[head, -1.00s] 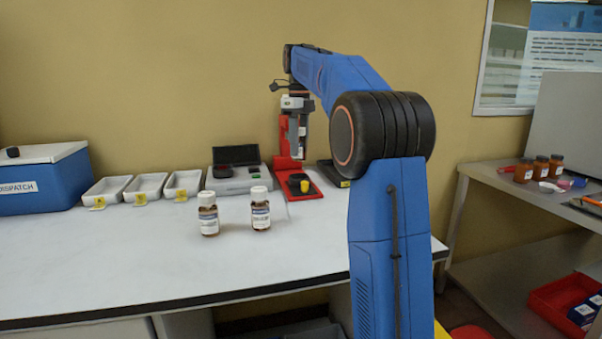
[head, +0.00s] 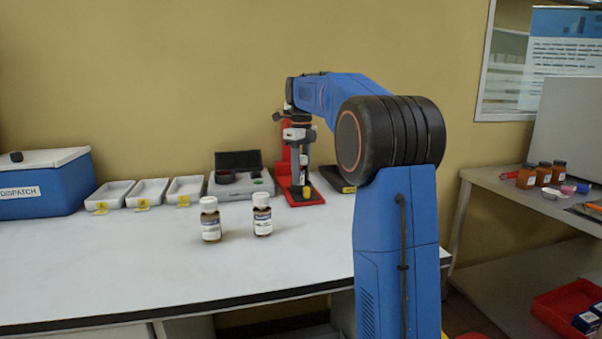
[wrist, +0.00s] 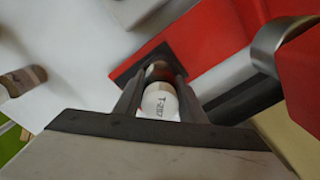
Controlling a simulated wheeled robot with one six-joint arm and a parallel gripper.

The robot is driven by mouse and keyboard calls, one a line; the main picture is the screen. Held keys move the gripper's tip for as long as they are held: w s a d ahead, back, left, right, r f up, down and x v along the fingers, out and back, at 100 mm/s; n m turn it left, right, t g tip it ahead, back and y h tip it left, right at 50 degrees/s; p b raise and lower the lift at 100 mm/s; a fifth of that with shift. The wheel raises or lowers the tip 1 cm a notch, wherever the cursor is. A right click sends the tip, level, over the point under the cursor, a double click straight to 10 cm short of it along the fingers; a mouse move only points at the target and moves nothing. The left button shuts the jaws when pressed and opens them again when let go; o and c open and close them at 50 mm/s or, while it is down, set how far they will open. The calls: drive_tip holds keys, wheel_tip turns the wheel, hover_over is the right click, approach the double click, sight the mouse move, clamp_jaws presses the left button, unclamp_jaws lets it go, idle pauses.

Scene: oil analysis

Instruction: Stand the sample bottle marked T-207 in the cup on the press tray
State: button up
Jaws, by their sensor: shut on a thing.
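My gripper (head: 303,165) points down over the red press (head: 283,160) at the back of the bench. It is shut on a sample bottle. In the wrist view the bottle's white cap (wrist: 160,101), marked T-207, sits between the two fingers (wrist: 158,95), with brown glass beyond it. The bottle is over the black part of the press tray (wrist: 125,72). In the head view the lower end of the gripper is just above the tray (head: 318,198), by a small yellow thing (head: 306,192). The cup is mostly hidden, so I cannot tell whether the bottle touches it.
Two white-capped brown bottles (head: 210,222) (head: 262,216) stand at the bench's middle. A grey case (head: 240,185) is left of the press, then several white trays (head: 148,192) with yellow tags and a blue dispatch box (head: 45,182). A dark flat device (head: 340,178) lies right of the press.

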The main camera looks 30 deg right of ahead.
drive_tip(key=shift+f, duration=0.2)
drive_tip(key=shift+s+f, duration=0.1)
drive_tip(key=shift+f, duration=0.35)
drive_tip(key=o, duration=1.1)
drive_tip(key=shift+f, duration=0.1)
drive_tip(key=shift+o, duration=0.2)
wheel_tip(320, 180, up, 14)
drive_tip(key=shift+f, duration=0.2)
